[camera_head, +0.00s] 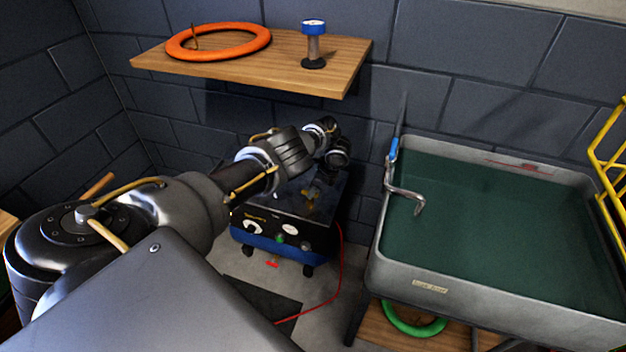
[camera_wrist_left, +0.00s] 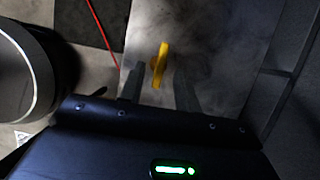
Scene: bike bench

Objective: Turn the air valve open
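The air valve shows in the left wrist view as a narrow yellow handle (camera_wrist_left: 160,62) over a grey surface. My left gripper (camera_wrist_left: 160,90) is open, with one finger on each side of the handle's near end and a visible gap on both sides. In the head view my left arm reaches over a black machine with a blue base (camera_head: 262,243), and the left gripper (camera_head: 318,188) points down at its top. The handle is small and dim there, mostly lost behind the gripper. My right gripper is in neither view.
A grey basin with dark green liquid (camera_head: 500,220) stands to the right, a bent metal hook (camera_head: 405,195) on its rim. A wooden shelf (camera_head: 265,68) above bears an orange ring (camera_head: 218,42) and a blue-topped gauge (camera_head: 313,45). A red hose (camera_head: 333,285) runs along the floor.

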